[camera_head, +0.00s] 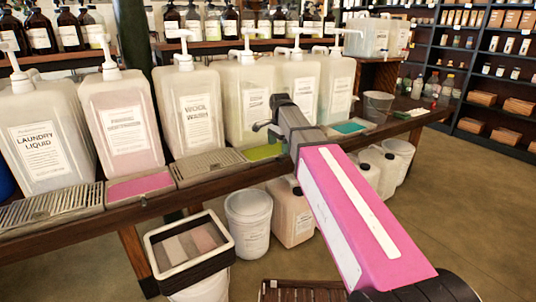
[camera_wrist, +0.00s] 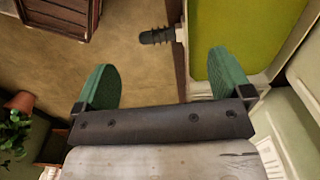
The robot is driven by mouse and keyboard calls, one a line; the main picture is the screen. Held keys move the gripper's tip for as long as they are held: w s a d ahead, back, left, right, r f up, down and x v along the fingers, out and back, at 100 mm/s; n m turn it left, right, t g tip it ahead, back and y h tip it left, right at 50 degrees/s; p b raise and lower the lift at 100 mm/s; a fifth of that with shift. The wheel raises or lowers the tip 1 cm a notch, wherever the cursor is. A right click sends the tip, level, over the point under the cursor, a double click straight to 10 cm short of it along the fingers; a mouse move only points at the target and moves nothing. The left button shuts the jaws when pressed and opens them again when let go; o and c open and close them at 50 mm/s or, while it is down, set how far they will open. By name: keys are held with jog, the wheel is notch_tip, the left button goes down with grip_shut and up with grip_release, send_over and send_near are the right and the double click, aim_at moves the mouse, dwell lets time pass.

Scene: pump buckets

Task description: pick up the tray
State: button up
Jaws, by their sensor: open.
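Several shallow trays lie along the front of the wooden bench, so which one the task means is not clear. A green-floored tray (camera_head: 262,153) lies by my gripper (camera_head: 275,131); a green panel with a pale rim, seemingly this tray, fills the upper right of the wrist view (camera_wrist: 232,48). A pink tray (camera_head: 141,187), a teal tray (camera_head: 349,128) and slatted grey trays (camera_head: 50,206) lie along the same row. A dark tray (camera_head: 152,240) with blocks sits on a bucket below. My gripper (camera_wrist: 163,78) is open and empty, its green fingers apart near the bench edge.
Large pump jugs (camera_head: 123,123) stand right behind the trays. A white bucket (camera_head: 249,222) and a pinkish jug (camera_head: 291,212) stand under the bench. A dark ridged fitting (camera_wrist: 157,36) juts near the fingers. The floor (camera_head: 450,190) at right is clear.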

aim_at(279, 158)
jog(key=shift+w+f, duration=0.15)
jog(key=shift+f, duration=3.15)
jog(key=c, duration=1.1)
